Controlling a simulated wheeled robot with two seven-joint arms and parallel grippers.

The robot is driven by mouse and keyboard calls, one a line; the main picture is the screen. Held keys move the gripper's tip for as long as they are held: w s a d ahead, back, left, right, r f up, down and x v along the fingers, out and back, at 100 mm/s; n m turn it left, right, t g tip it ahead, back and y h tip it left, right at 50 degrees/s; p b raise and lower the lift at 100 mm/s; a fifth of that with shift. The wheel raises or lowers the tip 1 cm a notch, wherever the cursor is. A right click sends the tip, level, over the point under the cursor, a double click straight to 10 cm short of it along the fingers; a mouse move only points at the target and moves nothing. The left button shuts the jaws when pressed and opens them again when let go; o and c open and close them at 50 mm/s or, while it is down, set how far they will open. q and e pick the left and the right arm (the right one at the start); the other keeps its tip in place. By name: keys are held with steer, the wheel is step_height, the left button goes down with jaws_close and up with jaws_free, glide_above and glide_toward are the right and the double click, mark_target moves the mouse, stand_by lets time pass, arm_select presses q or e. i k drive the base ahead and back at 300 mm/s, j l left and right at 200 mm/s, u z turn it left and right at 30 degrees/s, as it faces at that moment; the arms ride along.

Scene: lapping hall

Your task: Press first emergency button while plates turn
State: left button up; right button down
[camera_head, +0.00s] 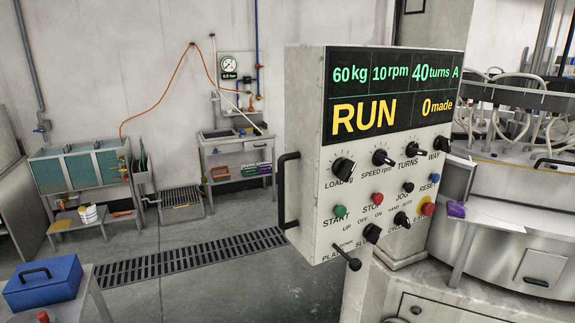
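The control panel (310,215) stands in the middle, its face turned to the right. Its screen (395,95) reads RUN, 60 kg, 10 rpm, 40 turns and 0 made. A red mushroom button on a yellow base, the emergency button (428,208), sits at the lower right edge of the panel face. A smaller red stop button (377,198) and a green start button (340,211) are to its left. The lapping machine (540,190) with pale hoses on top stands behind at the right. Its plates cannot be made out. Neither of my grippers is in view.
Black knobs, a lever (347,257) and a side handle (288,190) stick out from the panel. A purple object (456,209) lies on a ledge right of the button. A blue toolbox (43,283) stands at lower left.

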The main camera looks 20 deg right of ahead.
mark_target(428, 210)
steer(key=z, duration=1.5)
